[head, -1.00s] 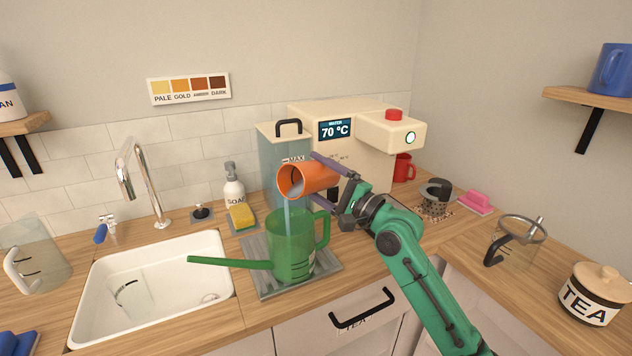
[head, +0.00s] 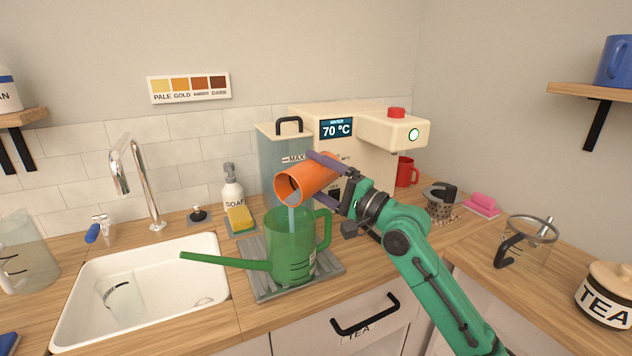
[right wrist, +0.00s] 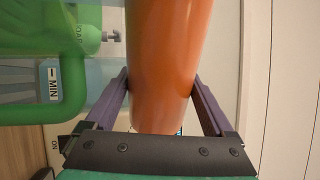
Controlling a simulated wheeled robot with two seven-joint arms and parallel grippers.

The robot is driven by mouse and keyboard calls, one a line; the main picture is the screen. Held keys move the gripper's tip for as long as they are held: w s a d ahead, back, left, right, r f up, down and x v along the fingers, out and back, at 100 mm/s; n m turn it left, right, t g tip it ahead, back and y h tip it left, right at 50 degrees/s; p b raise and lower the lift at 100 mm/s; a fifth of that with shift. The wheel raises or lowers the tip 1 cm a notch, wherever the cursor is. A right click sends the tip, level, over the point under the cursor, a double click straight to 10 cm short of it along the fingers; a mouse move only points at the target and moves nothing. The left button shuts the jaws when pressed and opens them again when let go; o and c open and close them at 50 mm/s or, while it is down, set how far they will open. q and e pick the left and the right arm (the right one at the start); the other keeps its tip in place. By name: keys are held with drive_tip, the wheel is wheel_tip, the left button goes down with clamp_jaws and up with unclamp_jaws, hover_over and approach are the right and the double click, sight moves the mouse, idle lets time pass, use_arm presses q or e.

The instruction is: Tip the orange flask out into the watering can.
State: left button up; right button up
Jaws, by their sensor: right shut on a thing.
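The orange flask (head: 308,179) is tilted with its mouth down to the left, above the watering can. A pale stream of liquid runs from its mouth into the top of the green watering can (head: 291,247). The can stands upright on a grey ribbed mat (head: 257,284), its spout pointing left over the sink edge. My right gripper (head: 332,180) is shut on the flask; in the right wrist view the flask (right wrist: 165,60) sits between both fingers, and the can's green handle (right wrist: 72,90) shows at left. My left gripper is in neither view.
The white sink (head: 145,285) lies left of the can. The coffee machine (head: 365,145) and its water tank (head: 287,160) stand close behind the flask. A glass jug (head: 530,245) and tea jar (head: 606,290) stand at right.

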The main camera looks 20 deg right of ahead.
sight(320, 169)
drive_tip(key=shift+s+a+r+n+y+b, duration=0.15)
drive_tip(key=shift+r+n+b, duration=0.15)
drive_tip(key=shift+n, duration=0.2)
drive_tip(key=shift+s+a+r+n+y+b, duration=0.1)
drive_tip(key=shift+r+n+y+b, duration=0.15)
drive_tip(key=shift+n, duration=0.25)
drive_tip(key=shift+s+a+r+n+g+y+b, duration=0.2)
drive_tip(key=shift+r+n, duration=0.25)
drive_tip(key=shift+n, duration=0.3)
drive_tip(key=shift+s+a+r+n+g+y+b, duration=0.1)
drive_tip(key=shift+a+r+n+g+b, duration=0.2)
drive_tip(key=shift+n, duration=0.45)
drive_tip(key=shift+r, duration=0.15)
